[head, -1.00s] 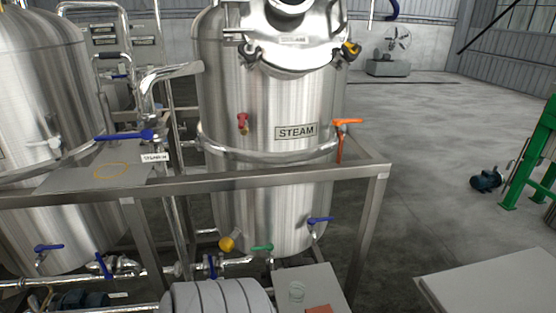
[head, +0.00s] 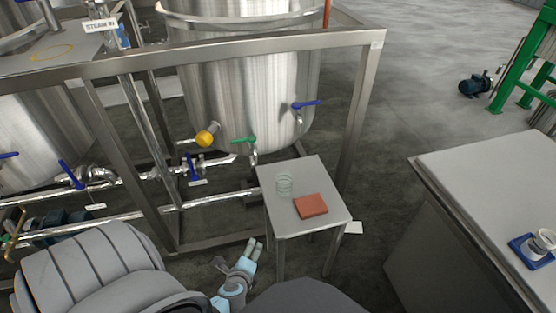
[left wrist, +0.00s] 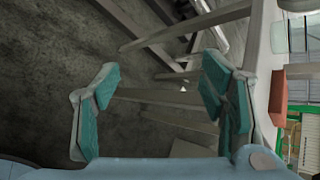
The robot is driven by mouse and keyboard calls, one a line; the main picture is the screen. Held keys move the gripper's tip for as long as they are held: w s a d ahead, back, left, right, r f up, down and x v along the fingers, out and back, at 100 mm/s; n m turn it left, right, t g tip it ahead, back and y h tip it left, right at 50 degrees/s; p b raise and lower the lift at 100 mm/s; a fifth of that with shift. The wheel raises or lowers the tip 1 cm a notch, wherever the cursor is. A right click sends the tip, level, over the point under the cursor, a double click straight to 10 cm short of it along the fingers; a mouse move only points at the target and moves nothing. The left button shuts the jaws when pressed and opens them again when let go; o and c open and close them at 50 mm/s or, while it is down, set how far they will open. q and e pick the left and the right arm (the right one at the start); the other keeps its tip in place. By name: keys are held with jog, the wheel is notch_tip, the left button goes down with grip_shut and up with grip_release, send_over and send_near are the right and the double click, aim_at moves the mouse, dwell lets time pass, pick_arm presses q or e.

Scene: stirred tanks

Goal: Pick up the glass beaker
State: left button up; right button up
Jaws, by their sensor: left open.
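The glass beaker (head: 285,184) is clear and stands upright on a small grey table (head: 302,227), near its far left part. My left gripper (head: 254,246) is open and empty, low and just left of the table's front left leg, apart from the beaker. In the left wrist view the left gripper's two teal-padded fingers (left wrist: 158,95) stand wide apart with nothing between them. My right gripper does not show.
A red-brown block (head: 311,206) lies on the table, right of and nearer than the beaker. A steel tank (head: 240,100) with a green-handled valve (head: 243,140) is behind, within a metal frame (head: 363,100). A grey counter (head: 480,170) stands at right.

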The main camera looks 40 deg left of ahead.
pick_arm(q)
jog(key=w+a+r+m+t+y+b, duration=0.2)
jog(key=w+m+t+b, duration=0.1)
jog(key=w+m, duration=0.25)
jog(key=m+t+b, duration=0.3)
jog(key=m+t, duration=0.2)
jog(key=m, duration=0.4)
send_near(282, 186)
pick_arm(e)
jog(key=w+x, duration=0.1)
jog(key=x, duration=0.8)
pick_arm(q)
jog(key=shift+h, duration=0.3)
jog(key=x, duration=0.4)
jog(key=shift+a+r, duration=0.25)
jog(key=shift+a, duration=0.1)
jog(key=b+x, duration=0.2)
jog(key=x, duration=0.5)
jog(key=shift+d+f+b, duration=0.15)
jog(key=shift+f+b, duration=0.05)
jog(key=shift+b, duration=0.1)
jog(key=shift+w+r, duration=0.1)
jog(key=shift+w, duration=0.2)
jog(key=c, duration=1.2)
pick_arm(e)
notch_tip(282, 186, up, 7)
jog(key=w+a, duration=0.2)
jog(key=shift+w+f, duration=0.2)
